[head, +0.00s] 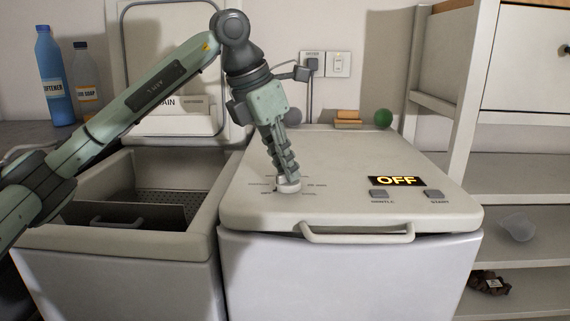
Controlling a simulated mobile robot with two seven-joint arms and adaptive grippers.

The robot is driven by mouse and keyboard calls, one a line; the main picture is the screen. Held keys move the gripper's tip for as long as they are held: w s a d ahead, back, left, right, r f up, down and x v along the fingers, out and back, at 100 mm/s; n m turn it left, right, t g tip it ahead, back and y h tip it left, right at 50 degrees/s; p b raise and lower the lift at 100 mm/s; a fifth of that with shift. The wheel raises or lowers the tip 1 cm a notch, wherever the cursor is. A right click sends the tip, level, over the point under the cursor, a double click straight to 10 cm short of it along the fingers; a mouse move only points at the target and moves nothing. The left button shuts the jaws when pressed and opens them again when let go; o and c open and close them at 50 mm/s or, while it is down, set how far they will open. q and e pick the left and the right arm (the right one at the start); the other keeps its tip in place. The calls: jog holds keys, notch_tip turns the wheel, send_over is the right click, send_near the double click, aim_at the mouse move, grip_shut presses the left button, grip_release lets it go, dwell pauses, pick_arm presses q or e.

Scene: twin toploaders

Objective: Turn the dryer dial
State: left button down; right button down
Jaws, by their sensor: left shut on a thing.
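The dryer dial (288,188) is a small pale knob on the left part of the right machine's closed lid (350,205). Faint markings surround it. My left gripper (287,178) points down onto the dial and is shut on it, hiding part of its top. The dryer's display (397,181) reads OFF in lit letters. Two grey buttons sit below it, one on the left (379,194) and one on the right (434,194). My right gripper is not in view.
The left machine (125,240) stands open, its lid raised behind my left arm. A handle (357,233) runs along the dryer's front edge. Sponges (347,119) and a green ball (383,118) lie at the lid's back. Bottles (54,76) stand far left; shelves (510,190) are right.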

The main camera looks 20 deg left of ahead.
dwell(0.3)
pick_arm(q)
jog(key=c, duration=1.5)
grip_release()
jog(key=shift+c, duration=0.2)
jog(key=shift+r, duration=0.1)
jog(key=v, duration=1.2)
